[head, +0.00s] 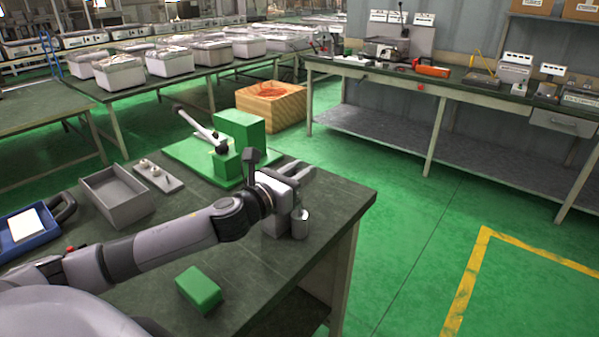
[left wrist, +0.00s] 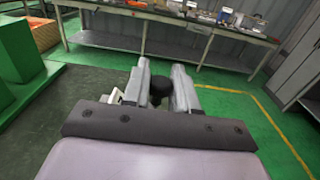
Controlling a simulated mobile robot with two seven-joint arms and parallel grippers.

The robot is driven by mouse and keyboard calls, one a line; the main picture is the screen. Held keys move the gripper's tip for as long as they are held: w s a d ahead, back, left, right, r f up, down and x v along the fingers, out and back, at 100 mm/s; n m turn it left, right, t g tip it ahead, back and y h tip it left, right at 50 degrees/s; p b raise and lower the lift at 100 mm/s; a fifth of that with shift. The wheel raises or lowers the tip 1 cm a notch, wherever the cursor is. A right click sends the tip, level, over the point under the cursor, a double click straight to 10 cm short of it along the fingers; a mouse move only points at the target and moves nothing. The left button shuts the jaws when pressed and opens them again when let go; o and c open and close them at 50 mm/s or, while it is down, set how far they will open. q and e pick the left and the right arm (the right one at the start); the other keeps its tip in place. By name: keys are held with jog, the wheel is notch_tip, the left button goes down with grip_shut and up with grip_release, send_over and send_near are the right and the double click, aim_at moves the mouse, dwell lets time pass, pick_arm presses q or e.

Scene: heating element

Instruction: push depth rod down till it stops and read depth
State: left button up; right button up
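My left gripper (head: 303,170) reaches over the near table's right edge. In the left wrist view its two fingers (left wrist: 161,88) are apart, with a dark round knob (left wrist: 160,90) showing between them. I cannot tell whether the fingers touch the knob. Below the gripper in the head view stand a grey block (head: 273,224) and a short silver cylinder (head: 300,224) at the table edge. I cannot make out a depth rod or a depth reading; the gripper may hide the knob in the head view. My right gripper is not in view.
Open floor lies to the right.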

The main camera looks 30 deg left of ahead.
aim_at(299, 212)
pick_arm(q)
grip_shut()
notch_tip(299, 212, down, 7)
jog(key=b, duration=0.5)
jog(key=shift+f, duration=0.1)
jog(key=o, duration=0.6)
grip_release()
jog(key=shift+c, duration=0.2)
jog(key=shift+a+r, duration=0.15)
jog(key=shift+r, duration=0.05)
